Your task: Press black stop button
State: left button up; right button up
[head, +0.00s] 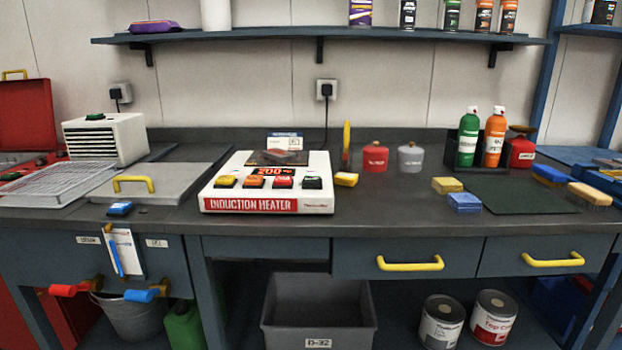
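The white induction heater (265,183) stands on the dark worktop, its red name strip facing me. A row of buttons runs along its sloped front: a yellow one (225,181), an orange one (253,181), a red one (283,181) and a dark one (312,182) at the right end. The dark button looks black to dark green, and its label is too small to read. A red lit display (276,171) sits above the buttons. Nothing covers the buttons. Neither of my grippers is in view.
The worktop (390,208) in front is clear.

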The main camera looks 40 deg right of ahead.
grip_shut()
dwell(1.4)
